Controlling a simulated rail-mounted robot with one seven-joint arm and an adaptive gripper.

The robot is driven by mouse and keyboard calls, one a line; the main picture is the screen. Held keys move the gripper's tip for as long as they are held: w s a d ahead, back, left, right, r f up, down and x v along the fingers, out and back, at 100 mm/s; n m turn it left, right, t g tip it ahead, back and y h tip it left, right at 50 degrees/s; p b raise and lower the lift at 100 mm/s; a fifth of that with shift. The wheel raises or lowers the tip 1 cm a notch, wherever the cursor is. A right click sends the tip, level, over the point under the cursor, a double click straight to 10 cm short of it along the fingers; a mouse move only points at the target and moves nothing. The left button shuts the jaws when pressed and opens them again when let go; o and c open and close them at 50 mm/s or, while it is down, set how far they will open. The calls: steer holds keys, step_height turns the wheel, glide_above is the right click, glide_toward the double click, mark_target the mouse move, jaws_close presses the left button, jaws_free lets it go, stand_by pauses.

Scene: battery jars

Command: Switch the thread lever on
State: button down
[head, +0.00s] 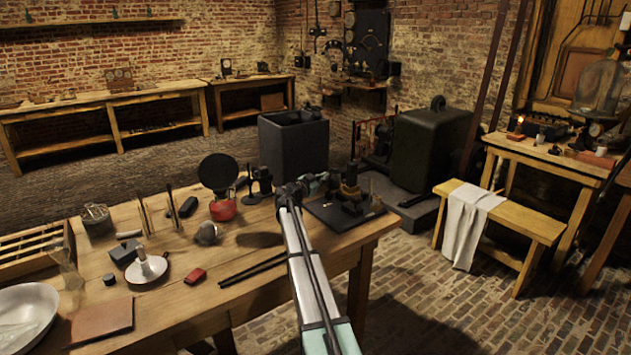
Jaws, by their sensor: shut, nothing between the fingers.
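A dark baseboard (320,213) with a small black and brass apparatus (351,186) sits at the right end of the wooden workbench. I cannot make out for sure which part is the thread lever, or its position. My arm reaches up from the bottom of the head view to this board. My gripper (322,181) is at its far end, just left of the brass part and partly hidden by the arm's own wrist. It is shut and holds nothing. I cannot tell whether it touches the apparatus.
The workbench (228,290) holds a round black disc on a red base (222,208), a white dish with a candle stub (147,268), a red block (195,276) and dark rods (252,269) close left of my arm. Dark tanks stand behind it.

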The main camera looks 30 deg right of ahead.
steer(key=shift+w+d+f+p, duration=0.15)
steer(key=shift+w+d+f, duration=0.25)
steer(key=shift+d, duration=0.25)
steer(key=shift+w+d+f+p, duration=0.15)
steer(key=shift+w+d+f, duration=0.15)
steer(key=shift+d+f, duration=0.3)
steer(key=shift+w+d+f+p, duration=0.15)
steer(key=shift+w+d+f, duration=0.2)
steer(key=shift+d, duration=0.4)
